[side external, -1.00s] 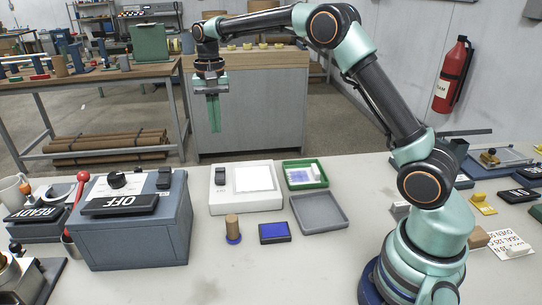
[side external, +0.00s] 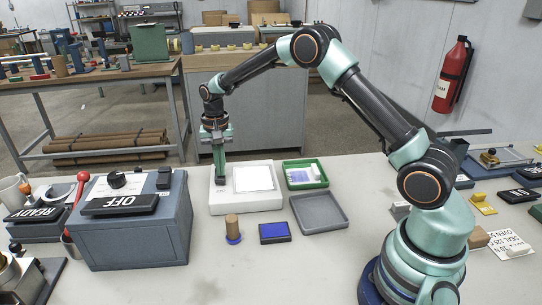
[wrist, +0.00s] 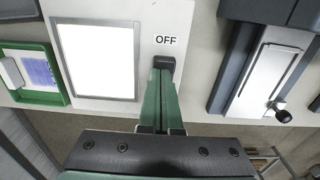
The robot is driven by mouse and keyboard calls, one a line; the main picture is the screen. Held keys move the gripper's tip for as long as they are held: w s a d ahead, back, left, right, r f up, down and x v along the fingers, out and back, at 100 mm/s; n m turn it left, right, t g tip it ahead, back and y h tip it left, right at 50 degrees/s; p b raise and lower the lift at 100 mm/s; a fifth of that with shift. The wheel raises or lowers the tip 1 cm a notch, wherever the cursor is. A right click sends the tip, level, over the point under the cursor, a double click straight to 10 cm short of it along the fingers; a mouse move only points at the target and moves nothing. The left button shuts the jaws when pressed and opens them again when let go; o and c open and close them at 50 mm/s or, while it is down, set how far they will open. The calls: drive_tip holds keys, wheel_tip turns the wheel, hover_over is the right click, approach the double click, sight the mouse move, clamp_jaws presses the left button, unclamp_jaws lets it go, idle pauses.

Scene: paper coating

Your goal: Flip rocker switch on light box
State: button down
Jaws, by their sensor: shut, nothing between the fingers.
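The light box (side external: 246,204) is a white low box on the table with a bright white panel (side external: 254,178). In the wrist view its panel (wrist: 100,62) is lit white, and the label "OFF" (wrist: 166,40) is printed near the black rocker switch (wrist: 165,62). My gripper (side external: 219,183) points down over the switch end of the box, its green fingers shut with nothing between them. In the wrist view the fingertips (wrist: 163,72) are at the switch and cover part of it. Whether they touch it I cannot tell.
A blue-grey box with an "OFF" plate (side external: 120,204) stands to the left. A green tray (side external: 305,186) and a grey tray (side external: 345,222) lie to the right. A wooden-handled stamp (side external: 233,240) and a blue pad (side external: 274,240) stand in front.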

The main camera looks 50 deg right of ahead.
drive_tip(key=shift+s+a+f, duration=0.1)
drive_tip(key=shift+a+f, duration=0.05)
drive_tip(key=shift+f, duration=0.3)
